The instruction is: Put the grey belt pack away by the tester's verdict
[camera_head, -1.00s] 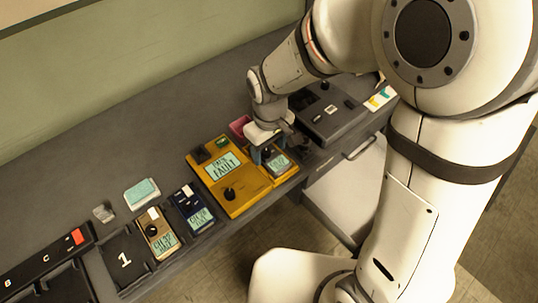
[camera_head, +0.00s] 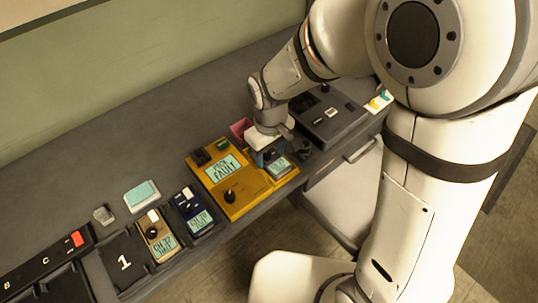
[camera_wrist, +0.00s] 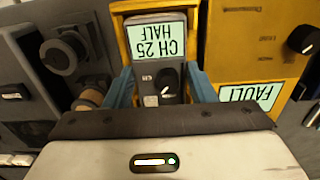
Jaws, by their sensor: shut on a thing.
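The grey belt pack (camera_wrist: 160,62) sits in the side bay of the yellow tester, its screen reading "CH 25 HALF" in the wrist view. It also shows in the head view (camera_head: 279,167). The yellow tester (camera_head: 245,203) lies on the counter, and its screen (camera_wrist: 251,95) shows "FAULT". My gripper (camera_wrist: 162,88) is shut on the pack, with a blue finger at each side. In the head view my gripper (camera_head: 268,155) hides part of the pack.
A dark case (camera_head: 345,122) stands right of the tester, and a pink container (camera_head: 238,130) behind it. To the left are a navy pack (camera_head: 183,199), a gold pack (camera_head: 151,229), a tray marked 1 (camera_head: 112,262) and a teal-topped block (camera_head: 142,195). Bare counter lies behind.

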